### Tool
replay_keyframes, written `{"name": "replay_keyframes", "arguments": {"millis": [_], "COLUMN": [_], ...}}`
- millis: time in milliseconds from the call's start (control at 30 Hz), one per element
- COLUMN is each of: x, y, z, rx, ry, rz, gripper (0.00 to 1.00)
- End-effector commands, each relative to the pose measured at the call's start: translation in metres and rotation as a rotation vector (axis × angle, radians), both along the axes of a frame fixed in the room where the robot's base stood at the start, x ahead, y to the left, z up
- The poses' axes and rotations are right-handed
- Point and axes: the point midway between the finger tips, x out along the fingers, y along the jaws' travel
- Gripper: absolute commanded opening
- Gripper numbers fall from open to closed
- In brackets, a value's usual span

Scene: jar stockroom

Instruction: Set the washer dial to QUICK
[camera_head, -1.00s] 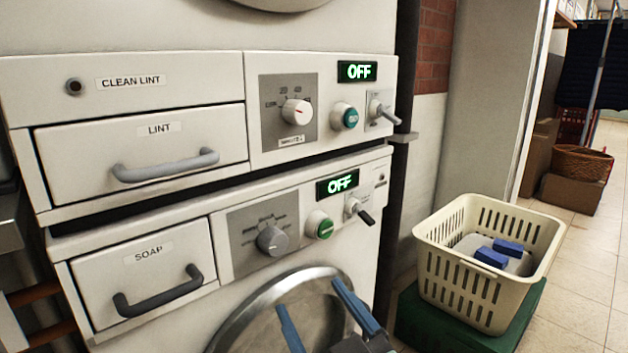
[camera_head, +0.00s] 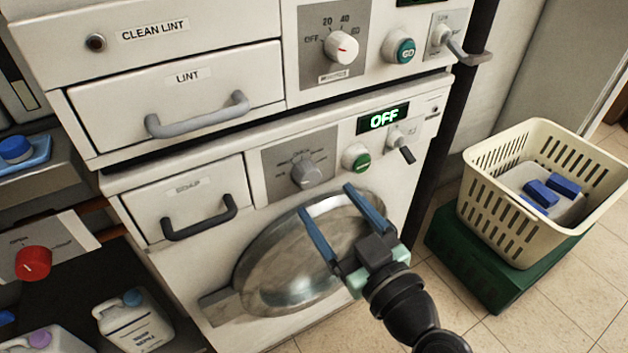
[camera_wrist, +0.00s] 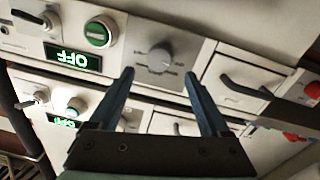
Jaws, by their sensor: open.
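The washer dial (camera_head: 306,172) is a grey knob on a grey plate on the lower machine, between the soap drawer (camera_head: 196,203) and a green button (camera_head: 356,157). It also shows in the wrist view (camera_wrist: 160,57), which is upside down, beyond and between my fingertips. The plate's lettering is too small to read surely. The washer display (camera_head: 383,119) reads OFF in green. My gripper (camera_head: 325,200) is open and empty, its two blue fingers spread in front of the washer, below and right of the dial, apart from it.
The upper machine has a similar white dial (camera_head: 341,47) and a lint drawer (camera_head: 180,98). A small lever (camera_head: 401,147) projects right of the green button. A cream basket (camera_head: 497,221) stands on a green box at right. Bottles and a red knob (camera_head: 33,262) are at left.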

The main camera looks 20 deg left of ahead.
Motion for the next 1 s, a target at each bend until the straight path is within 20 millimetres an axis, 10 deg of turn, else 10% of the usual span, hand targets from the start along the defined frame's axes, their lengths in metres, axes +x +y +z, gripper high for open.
{"name": "replay_keyframes", "arguments": {"millis": [300, 733, 1000], "x": [0.035, 0.041, 0.041], "y": [0.041, 0.049, 0.049], "z": [0.000, 0.000, 0.000], "rx": [0.000, 0.000, 0.000], "ry": [0.000, 0.000, 0.000], "rz": [0.002, 0.000, 0.000], "gripper": [0.81, 0.81, 0.34]}}
